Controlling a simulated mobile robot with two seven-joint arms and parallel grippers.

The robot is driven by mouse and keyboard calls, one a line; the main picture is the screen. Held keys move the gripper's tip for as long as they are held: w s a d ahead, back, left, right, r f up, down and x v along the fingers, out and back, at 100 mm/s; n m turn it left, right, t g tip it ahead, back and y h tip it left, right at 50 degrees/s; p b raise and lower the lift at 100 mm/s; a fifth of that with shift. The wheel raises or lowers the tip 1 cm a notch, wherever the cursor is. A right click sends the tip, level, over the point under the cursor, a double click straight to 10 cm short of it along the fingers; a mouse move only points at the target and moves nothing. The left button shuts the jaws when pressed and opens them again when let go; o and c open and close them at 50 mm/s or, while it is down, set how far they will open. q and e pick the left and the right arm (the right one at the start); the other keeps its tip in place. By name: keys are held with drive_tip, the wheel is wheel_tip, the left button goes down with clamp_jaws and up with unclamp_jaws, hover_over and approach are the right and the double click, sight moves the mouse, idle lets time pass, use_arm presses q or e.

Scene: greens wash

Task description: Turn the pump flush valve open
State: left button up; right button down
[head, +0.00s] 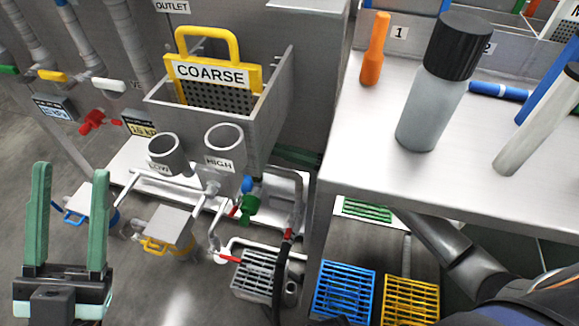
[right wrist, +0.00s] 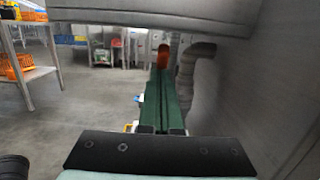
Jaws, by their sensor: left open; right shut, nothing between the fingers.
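I cannot tell which handle is the pump flush valve. A finned grey unit (head: 262,277), perhaps the pump, stands low at centre in the head view, with pipes around it. A red handle (head: 229,259) lies at its left and a red part (head: 288,236) is on the pipe above it. A green valve (head: 249,209) and a blue knob (head: 247,184) sit just above. My left gripper (head: 71,168) is open and empty at the lower left. My right gripper (right wrist: 162,72) is shut and empty in the right wrist view, with an orange-red piece (right wrist: 163,56) just beyond its tips.
A steel bench (head: 350,150) fills the right, holding a grey bottle (head: 432,110) and an orange tool (head: 375,52). Blue (head: 342,292) and yellow (head: 410,300) crates are below. A grey tank (head: 270,110) with a yellow COARSE screen (head: 212,73) stands behind the pipes.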

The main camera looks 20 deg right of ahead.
drive_tip(key=shift+w+a+r, duration=0.35)
drive_tip(key=shift+a+r, duration=0.15)
drive_tip(key=shift+r, duration=0.15)
drive_tip(key=shift+w+a+r, duration=0.35)
drive_tip(key=shift+a+r, duration=0.15)
drive_tip(key=shift+r, duration=0.15)
